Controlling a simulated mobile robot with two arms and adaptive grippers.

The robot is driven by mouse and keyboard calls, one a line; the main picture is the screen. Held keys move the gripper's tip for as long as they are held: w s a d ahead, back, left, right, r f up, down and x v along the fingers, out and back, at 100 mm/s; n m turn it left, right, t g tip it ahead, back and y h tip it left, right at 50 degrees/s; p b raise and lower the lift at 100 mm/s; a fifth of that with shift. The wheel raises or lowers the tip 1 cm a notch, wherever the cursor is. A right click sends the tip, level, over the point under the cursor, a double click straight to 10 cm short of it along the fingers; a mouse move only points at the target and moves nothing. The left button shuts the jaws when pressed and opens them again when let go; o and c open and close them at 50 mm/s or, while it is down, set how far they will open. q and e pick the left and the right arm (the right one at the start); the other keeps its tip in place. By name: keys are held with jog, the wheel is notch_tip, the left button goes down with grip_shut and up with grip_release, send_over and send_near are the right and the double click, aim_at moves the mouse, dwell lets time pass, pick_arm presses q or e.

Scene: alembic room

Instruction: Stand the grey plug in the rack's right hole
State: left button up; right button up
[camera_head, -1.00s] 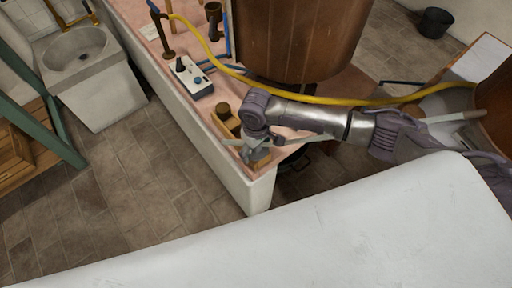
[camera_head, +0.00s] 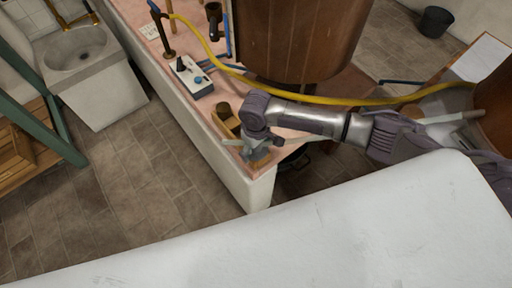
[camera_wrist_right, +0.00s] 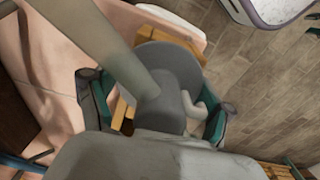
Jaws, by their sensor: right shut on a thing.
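My right gripper (camera_head: 257,154) is shut on the grey plug (camera_wrist_right: 168,62), over the near end of the wooden rack (camera_head: 227,124). In the right wrist view the plug shows a broad round grey part between the green-padded fingers, with the rack (camera_wrist_right: 125,52) behind it. A pale rod (camera_wrist_right: 98,38) crosses in front of the plug; I cannot tell whether it belongs to it. A dark brown round piece (camera_head: 223,110) stands at the rack's far end. The right hole and the plug's lower end are hidden, so I cannot tell whether the plug is in the hole.
The rack stands near the corner of a pink-topped bench (camera_head: 206,106). A control box (camera_head: 192,77) and a large copper vessel (camera_head: 295,42) stand farther back. A yellow hose (camera_head: 330,99) runs behind my right arm. A white surface (camera_head: 300,235) fills the foreground.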

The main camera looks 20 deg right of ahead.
jog(key=shift+f, duration=0.2)
dwell(0.4)
jog(key=o, duration=1)
jog(key=shift+o, duration=0.2)
jog(key=shift+r, duration=0.1)
jog(key=shift+r+p, duration=3.45)
jog(key=shift+p, duration=0.85)
